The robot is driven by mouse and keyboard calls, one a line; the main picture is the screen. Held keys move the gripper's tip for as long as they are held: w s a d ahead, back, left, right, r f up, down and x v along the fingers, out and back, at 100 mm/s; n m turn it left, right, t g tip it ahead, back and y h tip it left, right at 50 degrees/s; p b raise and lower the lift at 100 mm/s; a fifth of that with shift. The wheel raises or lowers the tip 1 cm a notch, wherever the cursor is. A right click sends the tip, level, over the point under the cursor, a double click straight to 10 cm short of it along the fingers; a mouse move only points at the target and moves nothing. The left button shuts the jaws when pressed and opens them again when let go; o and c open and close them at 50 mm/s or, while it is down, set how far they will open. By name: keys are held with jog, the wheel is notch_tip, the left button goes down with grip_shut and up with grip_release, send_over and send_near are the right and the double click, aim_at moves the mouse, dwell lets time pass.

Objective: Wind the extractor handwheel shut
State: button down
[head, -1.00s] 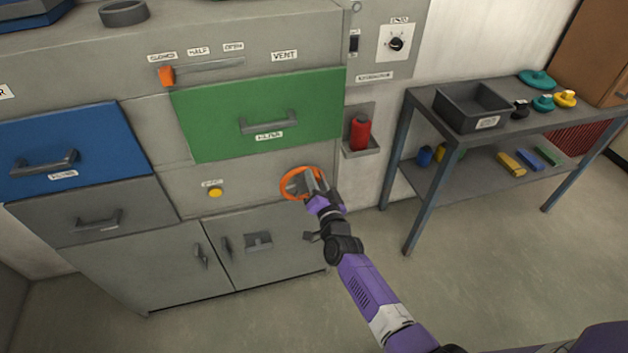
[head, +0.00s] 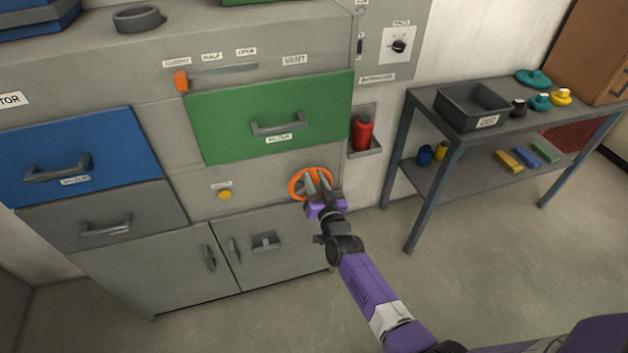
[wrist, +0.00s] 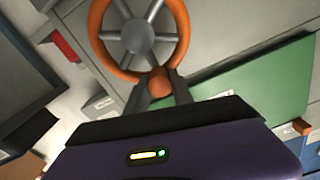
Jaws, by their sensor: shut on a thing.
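The extractor handwheel is an orange ring (head: 295,189) on the grey cabinet front, below the green drawer. In the wrist view the orange handwheel (wrist: 176,22) shows grey spokes and a grey hub, with an orange knob (wrist: 159,82) at its rim. My gripper (head: 318,184) is at the wheel in the head view. In the wrist view my gripper (wrist: 160,88) has a finger on each side of the knob and is shut on it. The fingers hide part of the wheel in the head view.
A green drawer (head: 225,125) is above the wheel and a yellow button (head: 225,195) is to its left. A red bottle (head: 362,133) sits in a wall holder at the right. A side table with a dark bin (head: 455,112) stands further right. The floor in front is clear.

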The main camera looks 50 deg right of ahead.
jog(key=shift+a+f, duration=0.1)
jog(key=shift+a, duration=0.05)
jog(key=c, duration=1.1)
grip_release()
jog(key=p+v, duration=0.1)
jog(key=v, duration=0.6)
jog(key=shift+s+a+p, duration=0.2)
jog(key=shift+s+p, duration=0.1)
